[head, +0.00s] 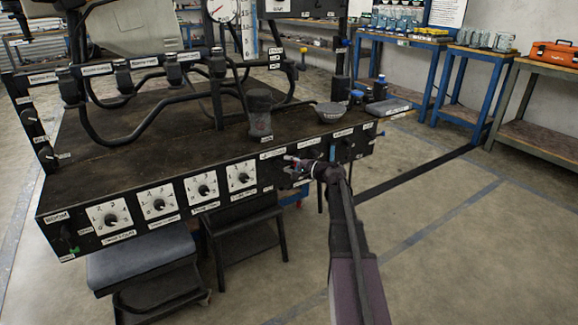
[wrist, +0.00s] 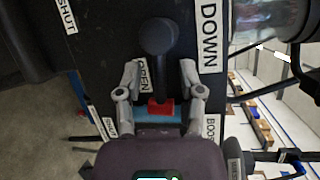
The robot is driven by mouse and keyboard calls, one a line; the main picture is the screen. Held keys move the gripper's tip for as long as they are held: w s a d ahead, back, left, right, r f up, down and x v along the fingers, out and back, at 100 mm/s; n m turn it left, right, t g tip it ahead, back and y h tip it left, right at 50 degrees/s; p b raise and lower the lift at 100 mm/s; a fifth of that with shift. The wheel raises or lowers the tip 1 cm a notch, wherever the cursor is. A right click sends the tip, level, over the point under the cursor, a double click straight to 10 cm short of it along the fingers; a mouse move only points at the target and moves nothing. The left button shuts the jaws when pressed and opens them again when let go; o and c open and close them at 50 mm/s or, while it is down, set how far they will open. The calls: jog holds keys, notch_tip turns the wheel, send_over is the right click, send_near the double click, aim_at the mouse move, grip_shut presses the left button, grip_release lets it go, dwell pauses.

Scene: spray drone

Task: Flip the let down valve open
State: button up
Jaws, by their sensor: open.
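The let down valve shows in the wrist view as a black lever (wrist: 158,42) with a rounded upper end and a narrow stem. It stands on a dark panel (wrist: 105,30) beside a large "DOWN" label (wrist: 211,36). An "OPEN" label (wrist: 143,76) is partly hidden beside the stem. My gripper (wrist: 160,74) is open, with a finger on each side of the stem and visible gaps between. A red piece (wrist: 160,108) shows at the stem's lower end, between the fingers. In the head view my gripper (head: 300,168) is at the bench's front panel and hides the valve.
Dials (head: 203,190) line the front panel to the left. A "SHUT" label (wrist: 67,16) is at upper left in the wrist view. Floor to the right is clear.

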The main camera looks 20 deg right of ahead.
grip_shut()
jog(key=shift+r, duration=0.1)
jog(key=shift+r+n+p, duration=0.2)
jog(key=shift+n+p, duration=0.3)
jog(key=shift+p, duration=0.15)
jog(key=shift+h, duration=0.3)
jog(key=shift+f, duration=0.1)
grip_release()
